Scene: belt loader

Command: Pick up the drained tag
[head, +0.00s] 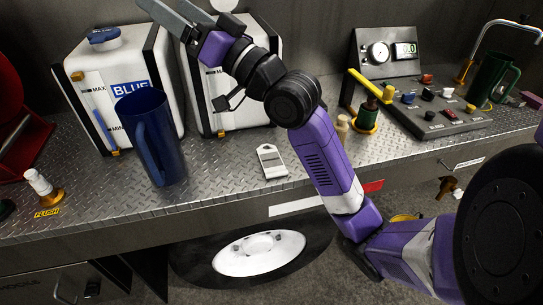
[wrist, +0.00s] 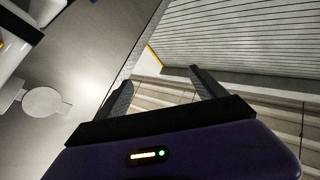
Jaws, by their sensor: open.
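A small white tag (head: 271,162) with a slot at its top end lies flat on the metal counter (head: 225,180), near its front edge. It looks like the drained tag, but its lettering is too small to read. My gripper (head: 170,10) is at the upper left of the head view, raised above the white tanks and far from the tag. Its fingers are apart and empty in the wrist view (wrist: 160,85). The tag does not show in the wrist view.
A blue jug (head: 155,140) stands left of the tag, before the tank labelled BLUE (head: 130,75) and a second white tank (head: 203,105). A control panel (head: 432,112), a yellow-handled valve (head: 367,112) and a green jug (head: 488,80) are right. The counter around the tag is clear.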

